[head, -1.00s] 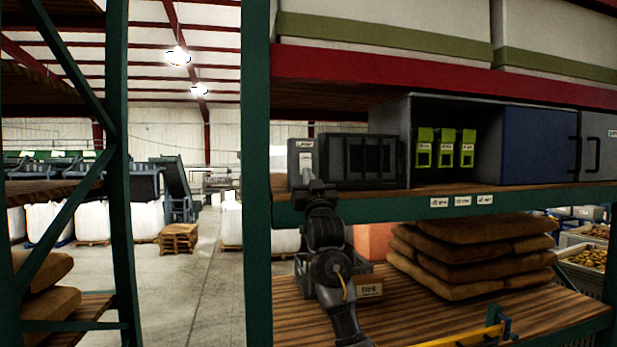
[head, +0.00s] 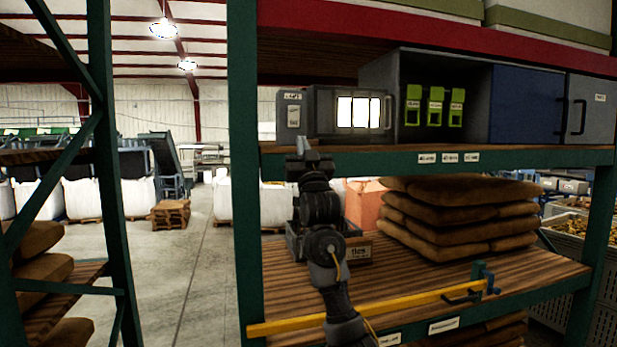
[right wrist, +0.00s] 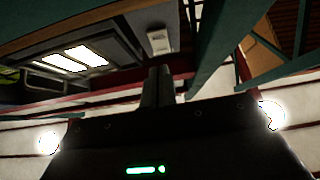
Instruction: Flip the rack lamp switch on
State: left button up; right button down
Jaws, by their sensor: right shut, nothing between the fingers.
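The rack lamp (head: 358,112) on the upper shelf is lit, with bright white panels behind its dark frame. It also glows in the right wrist view (right wrist: 80,58). The grey switch box (head: 293,97) with a pale switch (head: 293,117) stands just left of the lamp; the pale switch shows in the right wrist view too (right wrist: 159,42). My right gripper (head: 302,143) is shut and empty, pointing up below the switch and apart from it. Its fingers (right wrist: 158,84) are together in the wrist view. My left gripper is not in view.
The upper shelf's green front beam (head: 400,160) runs behind my right gripper. Right of the lamp is an open grey cabinet holding several green devices (head: 435,107). Below are stacked brown sacks (head: 460,215), a labelled bin (head: 358,250) and a yellow bar (head: 400,307).

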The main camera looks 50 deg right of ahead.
pick_arm(q)
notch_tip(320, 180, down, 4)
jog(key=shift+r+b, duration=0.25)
jog(key=shift+b, duration=0.9)
pick_arm(e)
jog(key=f, duration=0.1)
jog(key=s+a+f, duration=0.1)
jog(key=f, duration=0.1)
jog(key=s+f, duration=0.1)
jog(key=shift+a+f, duration=0.35)
